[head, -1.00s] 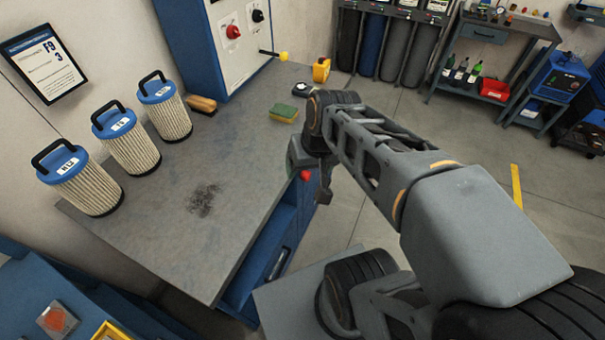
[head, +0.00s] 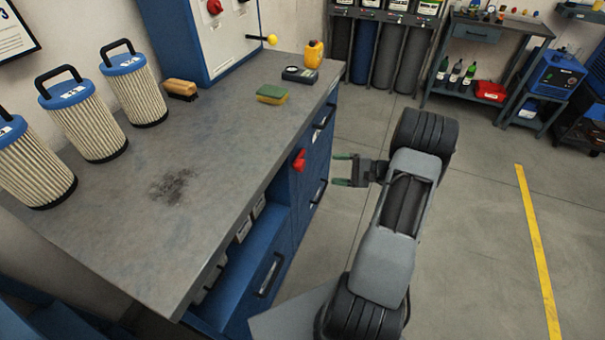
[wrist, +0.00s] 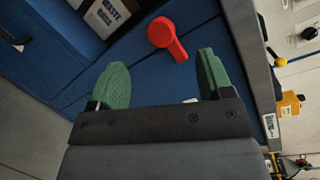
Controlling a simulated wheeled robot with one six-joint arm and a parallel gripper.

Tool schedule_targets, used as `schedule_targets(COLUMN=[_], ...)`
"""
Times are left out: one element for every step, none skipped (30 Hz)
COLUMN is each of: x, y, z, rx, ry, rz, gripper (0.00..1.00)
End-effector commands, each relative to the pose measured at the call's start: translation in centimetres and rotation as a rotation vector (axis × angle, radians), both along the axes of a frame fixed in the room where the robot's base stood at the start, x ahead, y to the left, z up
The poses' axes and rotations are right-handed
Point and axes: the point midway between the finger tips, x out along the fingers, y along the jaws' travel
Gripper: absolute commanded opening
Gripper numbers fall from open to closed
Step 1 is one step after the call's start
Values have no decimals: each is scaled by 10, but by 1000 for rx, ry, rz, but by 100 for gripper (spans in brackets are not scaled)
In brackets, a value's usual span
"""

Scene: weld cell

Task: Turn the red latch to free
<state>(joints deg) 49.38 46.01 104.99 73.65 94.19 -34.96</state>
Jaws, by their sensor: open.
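The red latch (head: 300,160) is on the blue front of the workbench, just below the edge of the grey top. In the wrist view the red latch (wrist: 167,37) shows a round hub and a short handle slanting down to the right, against the blue panel. My gripper (head: 343,170) is to the right of the latch in the head view, pointing at the bench front, with a gap between them. Its green fingers are apart and empty. In the wrist view the gripper (wrist: 160,82) has the latch beyond its fingertips, roughly between them and nearer the right finger.
The grey benchtop (head: 215,150) bears filter cartridges (head: 85,120), a brush (head: 181,89), a sponge (head: 272,94), a dark gauge (head: 299,74) and a yellow device (head: 314,53). An open shelf (head: 245,250) is below the top. The floor (head: 480,210) to the right is clear.

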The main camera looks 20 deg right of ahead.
Motion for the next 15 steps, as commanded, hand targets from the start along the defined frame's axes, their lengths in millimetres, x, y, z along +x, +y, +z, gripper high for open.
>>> schedule_targets(x=[-1, -1, -1, -1, 0, 1, 3, 5, 8, 10, 13, 18, 21, 25, 30], y=[-7, -11, -14, -16, -17, -17, -15, -14, -10, -6, -2, 4, 8, 13, 20], z=[-12, -15, -19, -20, -22, -23, -23, -24, -24, -24, -24, -23, -23, -23, -23], rx=[21, 30, 41, 47, 51, 56, 60, 61, 62, 63, 63, 63, 62, 62, 61], ry=[-10, -17, -24, -30, -33, -38, -39, -41, -42, -40, -40, -40, -41, -41, -40], rz=[-27, -40, -54, -63, -69, -74, -78, -81, -82, -80, -80, -80, -78, -79, -78], gripper=[73, 73, 73, 73, 73, 73, 73, 73, 73, 73, 73, 73, 73, 73, 73])
